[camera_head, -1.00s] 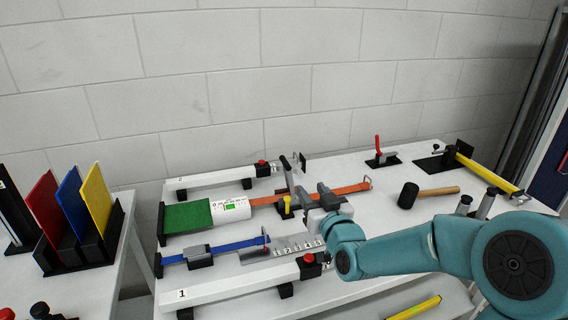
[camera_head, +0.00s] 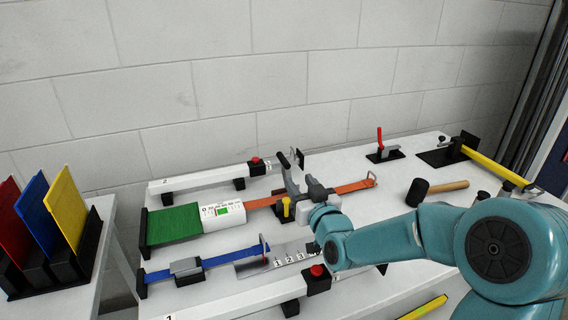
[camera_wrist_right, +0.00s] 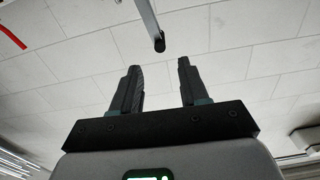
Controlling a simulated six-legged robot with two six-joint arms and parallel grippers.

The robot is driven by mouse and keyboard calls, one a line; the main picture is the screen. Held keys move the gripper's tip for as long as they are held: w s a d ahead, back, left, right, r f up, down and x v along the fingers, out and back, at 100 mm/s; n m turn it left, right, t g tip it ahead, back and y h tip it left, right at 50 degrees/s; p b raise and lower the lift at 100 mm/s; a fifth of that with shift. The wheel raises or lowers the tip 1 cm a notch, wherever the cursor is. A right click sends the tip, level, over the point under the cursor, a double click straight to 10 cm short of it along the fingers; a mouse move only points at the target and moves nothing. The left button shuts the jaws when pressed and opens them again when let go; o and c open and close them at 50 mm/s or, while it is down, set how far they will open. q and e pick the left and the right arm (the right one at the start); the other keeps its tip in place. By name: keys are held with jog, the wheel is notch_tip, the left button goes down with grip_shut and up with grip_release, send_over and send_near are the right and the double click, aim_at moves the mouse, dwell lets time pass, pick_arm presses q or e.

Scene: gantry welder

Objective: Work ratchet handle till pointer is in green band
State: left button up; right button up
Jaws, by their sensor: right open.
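The ratchet handle (camera_head: 283,161), a lever with a dark grip, rises from the ratchet on the orange strap (camera_head: 262,202) in the head view. In the right wrist view the bar (camera_wrist_right: 150,20) with a dark end comes in from the top. My right gripper (camera_head: 293,179) is open and empty at the ratchet. In the wrist view the bar's end lies ahead of and between the fingertips (camera_wrist_right: 158,68), apart from them. My left gripper is not in view.
A yellow knob (camera_head: 286,203) stands just below the ratchet. White rails with red buttons (camera_head: 255,161) flank the strap in front and behind. A blue strap (camera_head: 220,260) lies nearer. A black-headed mallet (camera_head: 418,192) and a red lever (camera_head: 380,138) lie to the right.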

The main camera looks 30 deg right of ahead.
aim_at(289, 168)
jog(key=p+x, duration=0.1)
jog(key=x, duration=0.8)
jog(key=shift+w+p, duration=0.35)
jog(key=shift+p, duration=0.05)
jog(key=shift+w+d, duration=0.15)
jog(key=shift+w, duration=0.4)
grip_shut()
